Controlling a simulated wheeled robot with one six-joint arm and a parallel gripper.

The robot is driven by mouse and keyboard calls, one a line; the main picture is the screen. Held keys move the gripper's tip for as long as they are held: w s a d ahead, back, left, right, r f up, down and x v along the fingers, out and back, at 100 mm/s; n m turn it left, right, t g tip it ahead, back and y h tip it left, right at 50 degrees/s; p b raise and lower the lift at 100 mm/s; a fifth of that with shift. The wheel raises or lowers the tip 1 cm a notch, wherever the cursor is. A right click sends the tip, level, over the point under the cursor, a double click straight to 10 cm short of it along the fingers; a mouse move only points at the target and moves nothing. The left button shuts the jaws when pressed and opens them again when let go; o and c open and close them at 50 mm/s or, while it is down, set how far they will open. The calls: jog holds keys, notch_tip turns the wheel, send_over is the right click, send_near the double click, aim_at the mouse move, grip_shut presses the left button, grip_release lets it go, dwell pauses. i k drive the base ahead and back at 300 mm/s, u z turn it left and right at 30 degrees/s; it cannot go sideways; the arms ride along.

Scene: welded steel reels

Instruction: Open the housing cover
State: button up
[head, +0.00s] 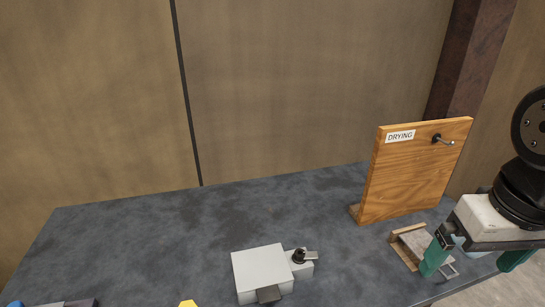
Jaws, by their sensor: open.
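A pale grey box-shaped housing (260,281) sits on the dark table, low in the middle of the head view. Its flat top, the cover (261,265), appears shut. A dark tab (269,294) sticks out at its front edge. A small block at its right side carries a black pivot with a grey lever (309,255) pointing right. My gripper (470,269) is at the right, with green fingers apart. It is well to the right of the housing and does not touch it. Nothing is visibly held, though the space between the fingers is partly hidden.
An upright wooden board (412,175) labelled "DRYING", with a metal hook, stands at the right rear. A small wooden-sided stand (407,247) is close beside my left finger. A yellow item (187,303) and a grey-dark item (70,303) are cut off below.

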aim_at(261, 269)
jog(key=z, duration=0.25)
jog(key=k, duration=0.9)
jog(key=z, duration=0.25)
